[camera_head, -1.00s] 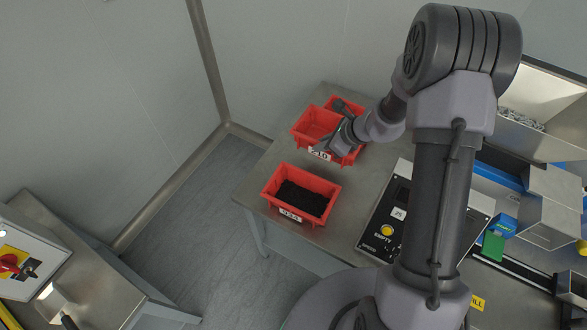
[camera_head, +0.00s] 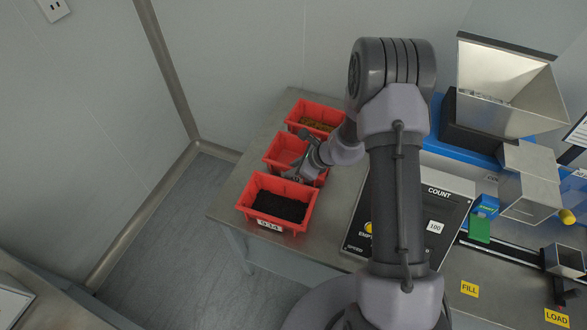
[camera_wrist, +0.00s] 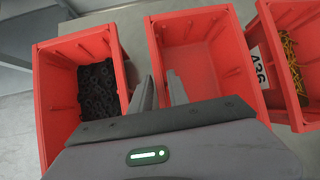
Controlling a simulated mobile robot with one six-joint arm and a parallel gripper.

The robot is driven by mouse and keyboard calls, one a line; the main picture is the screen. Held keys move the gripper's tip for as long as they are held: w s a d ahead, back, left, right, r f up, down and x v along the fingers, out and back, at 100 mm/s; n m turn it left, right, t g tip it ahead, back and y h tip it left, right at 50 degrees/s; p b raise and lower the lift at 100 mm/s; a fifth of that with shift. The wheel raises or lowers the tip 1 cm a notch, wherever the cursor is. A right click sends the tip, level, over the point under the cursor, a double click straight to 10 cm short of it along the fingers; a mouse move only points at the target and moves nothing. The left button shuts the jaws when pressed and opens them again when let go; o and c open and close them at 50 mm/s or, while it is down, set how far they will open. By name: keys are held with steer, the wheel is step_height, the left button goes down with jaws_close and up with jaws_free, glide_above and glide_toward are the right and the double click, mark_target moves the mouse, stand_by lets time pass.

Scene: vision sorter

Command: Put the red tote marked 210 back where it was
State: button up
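The red tote marked 210 (camera_head: 270,151) is the middle one of three red totes in a row on the steel table. It looks empty, and its label is hidden now. It also shows in the wrist view (camera_wrist: 205,62), level with its neighbours as far as I can tell. My gripper (camera_head: 293,173) is at its front wall. Whether the tote's base rests fully on the table is hidden.
A red tote of black parts (camera_head: 247,197) stands in front, close to the middle one. A red tote of brass-coloured screws (camera_head: 292,113) stands behind. A counting panel (camera_head: 437,205) and hopper (camera_head: 510,92) are to the right. The table's left edge is close to the totes.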

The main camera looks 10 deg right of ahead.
steer(key=shift+o, duration=0.6)
steer(key=shift+r, duration=0.1)
steer(key=p+v, duration=0.4)
steer(key=v, duration=0.8)
steer(key=s+a+r+n, duration=0.1)
steer(key=a+r+n, duration=0.2)
steer(key=r, duration=0.4)
steer(key=s+a+r+n, duration=0.2)
steer(key=a+r+n, duration=0.15)
steer(key=r, duration=0.35)
steer(key=s+a+r+n, duration=0.5)
steer(key=s+r+n, duration=0.3)
steer(key=s+r, duration=0.3)
steer(key=s+d+r+n+h, duration=0.2)
steer(key=s+n, duration=0.4)
steer(key=s, duration=0.3)
steer(key=shift+s+r+t+h, duration=0.3)
steer(key=shift+s+r+h, duration=0.05)
steer(key=shift+r+h, duration=0.4)
steer(key=shift+d+f, duration=0.1)
